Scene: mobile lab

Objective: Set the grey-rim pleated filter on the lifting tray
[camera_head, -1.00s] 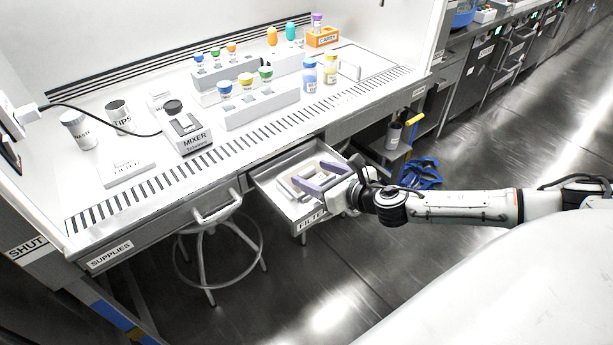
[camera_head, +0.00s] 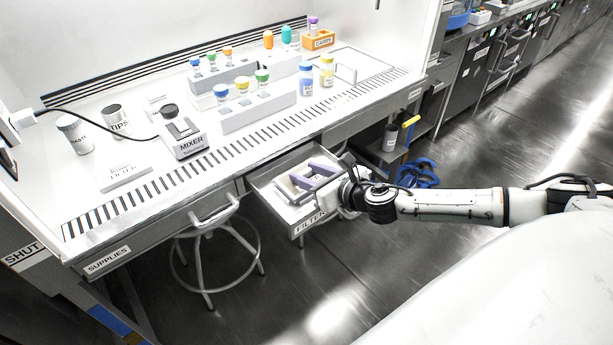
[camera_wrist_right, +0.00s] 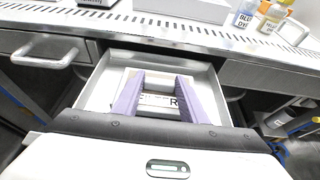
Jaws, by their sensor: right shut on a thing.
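My right gripper (camera_head: 309,175) reaches into the open drawer with its two purple fingers. In the right wrist view the fingers (camera_wrist_right: 160,95) stand on either side of a pale, grey-edged block with dark lettering, which I take to be the filter (camera_wrist_right: 158,101). The gripper is shut on it. In the head view the filter (camera_head: 287,187) shows only partly beside the fingers, inside the drawer; its pleats cannot be made out. A pale outlined panel with a raised handle (camera_head: 346,73) lies at the right of the worktop; I cannot tell whether it is the lifting tray. My left gripper is not in view.
The drawer (camera_head: 262,182), labelled FILTER, is pulled out under the worktop's front edge. A stool (camera_head: 213,235) stands to its left. Tube racks (camera_head: 258,111), dye bottles (camera_head: 306,80) and a mixer (camera_head: 184,137) stand on the worktop. The slotted front strip is clear.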

